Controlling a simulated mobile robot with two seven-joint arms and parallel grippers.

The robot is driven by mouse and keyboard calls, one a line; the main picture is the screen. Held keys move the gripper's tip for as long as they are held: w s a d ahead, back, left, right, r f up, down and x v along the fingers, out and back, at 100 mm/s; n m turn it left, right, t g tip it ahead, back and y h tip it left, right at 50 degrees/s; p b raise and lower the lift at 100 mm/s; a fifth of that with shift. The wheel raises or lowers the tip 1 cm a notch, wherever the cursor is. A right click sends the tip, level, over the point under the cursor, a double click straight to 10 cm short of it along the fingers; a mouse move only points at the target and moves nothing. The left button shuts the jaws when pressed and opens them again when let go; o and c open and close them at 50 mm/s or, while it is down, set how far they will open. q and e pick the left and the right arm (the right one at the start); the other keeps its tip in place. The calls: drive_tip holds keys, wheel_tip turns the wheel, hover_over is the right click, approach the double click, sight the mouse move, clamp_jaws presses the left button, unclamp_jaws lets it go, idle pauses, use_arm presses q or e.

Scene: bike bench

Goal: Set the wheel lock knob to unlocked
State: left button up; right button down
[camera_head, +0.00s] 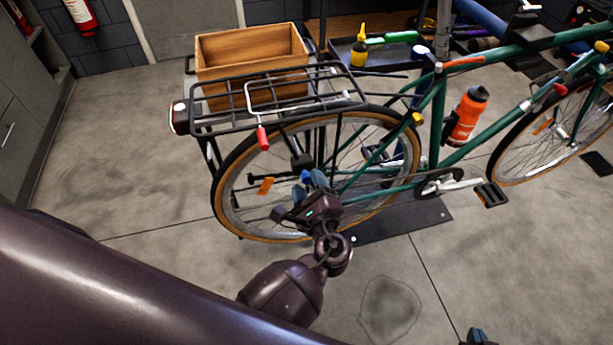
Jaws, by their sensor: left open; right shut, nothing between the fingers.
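The green bicycle's rear wheel (228,213) stands in the middle of the view. My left gripper (313,180) is at the wheel's hub area, with its two blue-grey fingers apart. A small dark block (302,161) sits just above the fingertips; I cannot tell whether it is part of the wheel lock. I cannot make out the lock knob or its setting, as the gripper covers much of the hub area. My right gripper (478,337) shows only as a dark tip at the bottom edge, shut and empty, far from the wheel.
A black rear rack (232,123) with a red-tipped white lever (262,136) overhangs the wheel. A wooden crate (250,48) is at the rack. An orange bottle (466,115) is on the frame. A dark floor plate (405,222) lies under the bike. The floor in front is clear.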

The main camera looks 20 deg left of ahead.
use_arm(q)
drive_tip(key=shift+x, duration=1)
use_arm(e)
drive_tip(key=shift+s+f, duration=0.1)
drive_tip(key=shift+s, duration=0.15)
drive_tip(key=shift+s, duration=0.1)
use_arm(q)
drive_tip(key=shift+c, duration=0.3)
